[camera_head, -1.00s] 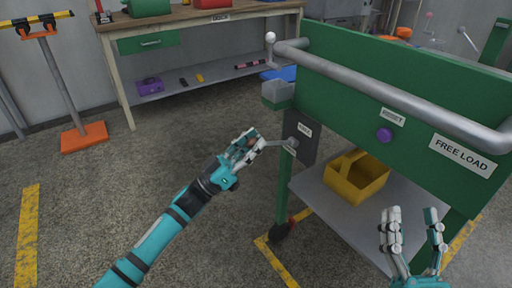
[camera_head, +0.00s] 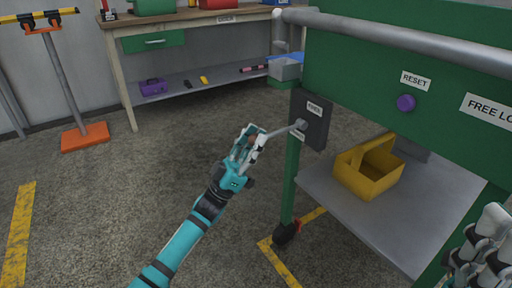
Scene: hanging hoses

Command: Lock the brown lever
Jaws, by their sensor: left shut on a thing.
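The lever is a grey metal rod (camera_head: 281,132) sticking out to the left from a dark plate (camera_head: 312,122) on the side of the green cart. The plate carries small white labels too small to read surely. My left gripper (camera_head: 252,143) is shut on the lever's outer end, and its fingers hide most of that end. A small brownish patch shows between the fingers. My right gripper (camera_head: 484,248) is at the lower right edge, in front of the cart and apart from the lever. It is partly cut off and its fingers overlap.
The green cart (camera_head: 345,48) has a grey handle bar, a purple button (camera_head: 405,103) labelled RESET and a FREE LO... sign. A yellow bin (camera_head: 368,184) stands on its lower shelf. A workbench (camera_head: 120,68) and an orange-based stand (camera_head: 85,136) are behind.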

